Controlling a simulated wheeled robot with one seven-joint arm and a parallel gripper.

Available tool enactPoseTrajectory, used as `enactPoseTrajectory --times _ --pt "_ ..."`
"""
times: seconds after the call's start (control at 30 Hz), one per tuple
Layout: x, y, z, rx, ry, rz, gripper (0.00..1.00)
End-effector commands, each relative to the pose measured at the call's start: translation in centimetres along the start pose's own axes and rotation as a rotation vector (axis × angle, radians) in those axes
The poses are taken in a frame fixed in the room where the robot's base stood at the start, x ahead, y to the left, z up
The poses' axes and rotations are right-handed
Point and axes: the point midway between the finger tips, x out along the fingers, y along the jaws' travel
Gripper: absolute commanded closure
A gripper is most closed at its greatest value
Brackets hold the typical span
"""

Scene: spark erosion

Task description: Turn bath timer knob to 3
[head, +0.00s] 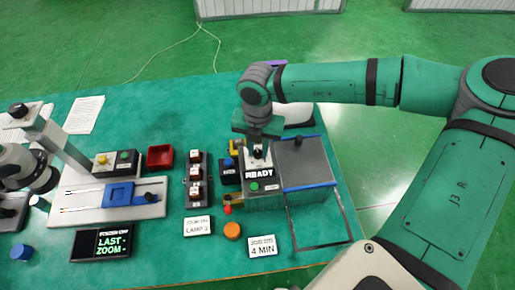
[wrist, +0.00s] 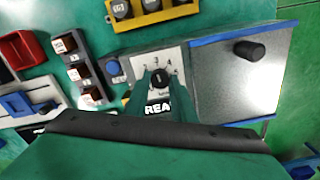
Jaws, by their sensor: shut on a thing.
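The bath timer knob (wrist: 158,77) is black, on a white dial plate (wrist: 166,56) with small numbers around it. My gripper (wrist: 157,84) is shut on the knob, one green finger on each side, in the wrist view. A pale mark shows on the knob, but I cannot tell which number it points to. In the head view my gripper (head: 258,145) comes down from above onto the timer box (head: 275,199), mostly hiding the knob. The box's display (head: 260,174) reads READY, and the wrist view cuts it off below.
A lidded grey tank (head: 304,163) adjoins the box on the right. A block of lamp switches (head: 195,180) stands left. In front lie an orange disc (head: 232,231) and a card (head: 262,246) reading 4 MIN. A slide fixture (head: 119,195) and dark screen (head: 101,244) are further left.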

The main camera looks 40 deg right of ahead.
Motion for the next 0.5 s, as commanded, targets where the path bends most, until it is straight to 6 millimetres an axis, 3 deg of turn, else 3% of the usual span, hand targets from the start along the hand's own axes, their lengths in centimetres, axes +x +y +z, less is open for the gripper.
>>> enactPoseTrajectory --times 0.5 --pt "-0.12 0.10 0.17 0.099 -0.004 0.002 0.99"
